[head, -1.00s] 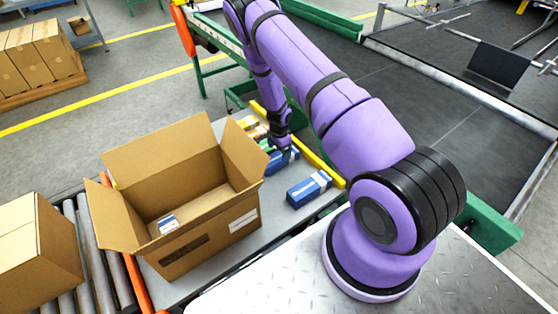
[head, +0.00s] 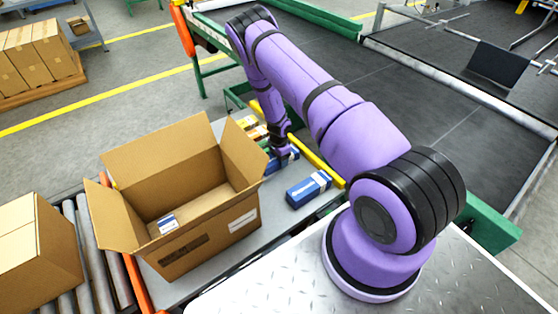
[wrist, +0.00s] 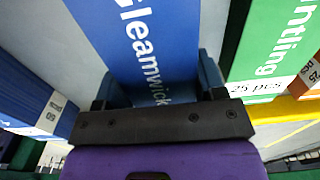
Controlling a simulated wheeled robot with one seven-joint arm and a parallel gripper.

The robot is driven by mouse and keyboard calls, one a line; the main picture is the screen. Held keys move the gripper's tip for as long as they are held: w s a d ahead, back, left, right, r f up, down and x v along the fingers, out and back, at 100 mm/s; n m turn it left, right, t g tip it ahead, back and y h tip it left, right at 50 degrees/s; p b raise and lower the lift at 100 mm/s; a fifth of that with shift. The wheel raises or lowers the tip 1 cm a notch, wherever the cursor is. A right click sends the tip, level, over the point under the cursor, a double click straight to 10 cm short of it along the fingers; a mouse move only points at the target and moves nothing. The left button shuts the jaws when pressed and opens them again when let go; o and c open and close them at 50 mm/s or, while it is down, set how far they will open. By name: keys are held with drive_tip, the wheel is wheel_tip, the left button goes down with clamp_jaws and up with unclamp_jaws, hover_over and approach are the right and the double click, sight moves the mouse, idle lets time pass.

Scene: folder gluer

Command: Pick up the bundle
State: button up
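A blue bundle with white "Gleamwick" lettering (wrist: 140,35) lies under my gripper (wrist: 160,88) in the wrist view. The two fingers stand one on each side of it, close to its sides. I see no clear grip on it, and the fingers look spread. In the head view my gripper (head: 281,152) points down at this blue bundle (head: 290,158), which lies on the grey table by the yellow rail. My gripper partly hides it.
An open carton (head: 185,205) with a small blue-and-white item inside stands to the left. Another blue box (head: 309,189) lies nearer on the table. A green pack (wrist: 275,45) is close on the right in the wrist view, a dark blue one (wrist: 30,95) on the left. A yellow rail (head: 325,170) borders the table.

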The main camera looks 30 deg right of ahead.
drive_tip(key=shift+c, duration=1.2)
drive_tip(key=shift+r, duration=0.1)
